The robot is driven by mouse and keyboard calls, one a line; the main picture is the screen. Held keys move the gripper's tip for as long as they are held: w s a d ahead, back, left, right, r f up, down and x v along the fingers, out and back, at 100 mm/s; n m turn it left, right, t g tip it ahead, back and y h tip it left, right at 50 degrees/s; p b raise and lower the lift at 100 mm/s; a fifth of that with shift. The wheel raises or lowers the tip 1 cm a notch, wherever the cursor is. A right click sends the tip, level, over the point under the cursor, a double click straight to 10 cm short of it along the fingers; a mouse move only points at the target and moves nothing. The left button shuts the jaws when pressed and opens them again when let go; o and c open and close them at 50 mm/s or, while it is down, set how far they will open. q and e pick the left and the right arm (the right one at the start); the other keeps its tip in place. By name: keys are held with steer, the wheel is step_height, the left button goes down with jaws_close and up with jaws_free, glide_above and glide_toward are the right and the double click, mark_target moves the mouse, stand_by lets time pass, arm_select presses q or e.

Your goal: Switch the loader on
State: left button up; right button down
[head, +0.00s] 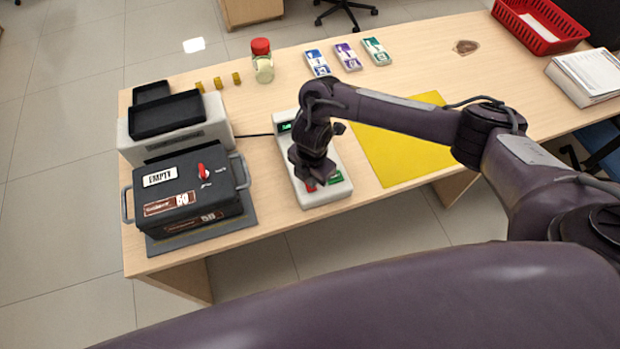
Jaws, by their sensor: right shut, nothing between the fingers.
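A pale control unit (325,195) lies on the counter, with a small lit green display (285,127) at its far end. A red button (310,187) and a green button (336,178) show at its near end. My right gripper (314,178) is shut and empty, pointing down over these buttons and partly hiding them. I cannot tell whether it touches one. A cable runs left from the unit towards a pale grey machine (128,144) with black trays. A dark cassette (185,187) labelled EMPTY, with a red knob (203,171), sits in front of that machine. My left gripper is not in view.
A yellow mat (400,150) lies right of the unit, partly under my right arm. A red-lidded jar (262,65), several small yellow blocks and banded note bundles (347,56) stand at the back. A red basket (540,25) and a paper stack (588,75) are far right.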

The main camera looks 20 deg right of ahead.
steer(key=shift+r+p, duration=2.3)
steer(key=shift+r, duration=0.45)
steer(key=shift+s, duration=0.1)
